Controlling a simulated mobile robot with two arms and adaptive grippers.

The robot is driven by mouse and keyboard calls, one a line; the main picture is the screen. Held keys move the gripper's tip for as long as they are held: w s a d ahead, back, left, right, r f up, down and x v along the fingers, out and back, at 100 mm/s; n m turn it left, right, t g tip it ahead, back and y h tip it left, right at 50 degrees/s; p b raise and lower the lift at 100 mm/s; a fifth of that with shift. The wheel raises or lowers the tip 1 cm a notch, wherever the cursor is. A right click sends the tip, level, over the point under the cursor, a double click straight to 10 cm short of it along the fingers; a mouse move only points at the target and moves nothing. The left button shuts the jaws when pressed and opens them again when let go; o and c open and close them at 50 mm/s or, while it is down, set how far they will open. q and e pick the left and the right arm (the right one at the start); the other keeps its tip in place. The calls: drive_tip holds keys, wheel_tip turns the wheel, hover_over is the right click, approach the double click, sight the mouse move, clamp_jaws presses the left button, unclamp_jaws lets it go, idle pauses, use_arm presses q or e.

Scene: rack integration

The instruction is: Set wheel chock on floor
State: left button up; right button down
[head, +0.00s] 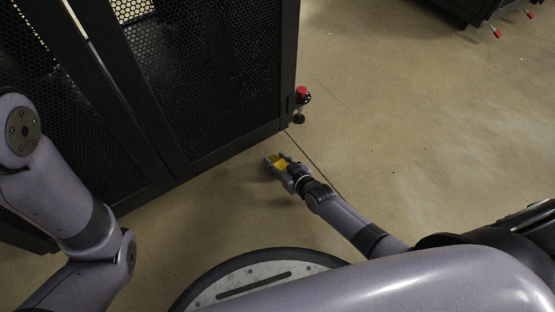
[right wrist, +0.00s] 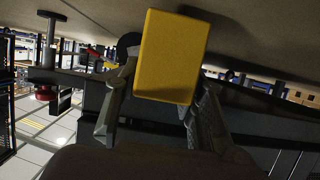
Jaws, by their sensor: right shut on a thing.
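The wheel chock is a yellow block (head: 279,161), small in the head view, low near the floor and in front of the rack's bottom corner. My right gripper (head: 276,164) is shut on it. In the right wrist view the yellow chock (right wrist: 170,55) fills the upper middle, between the fingers of the right gripper (right wrist: 160,105). Whether the chock touches the floor cannot be told. My left arm shows at the left of the head view, but its gripper is out of view.
A black rack (head: 215,75) with mesh doors stands at the upper left. A red knob (head: 302,91) and a black foot (head: 299,119) are at its corner. Another dark rack (head: 465,8) with red-tipped parts stands at the top right. The beige floor (head: 420,130) between is clear.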

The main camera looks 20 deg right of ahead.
drive_tip(key=shift+f, duration=0.25)
drive_tip(key=shift+f+b, duration=0.3)
drive_tip(key=shift+b, duration=0.05)
idle(0.3)
drive_tip(key=c, duration=1)
unclamp_jaws()
drive_tip(key=shift+o, duration=0.2)
drive_tip(key=v, duration=1.2)
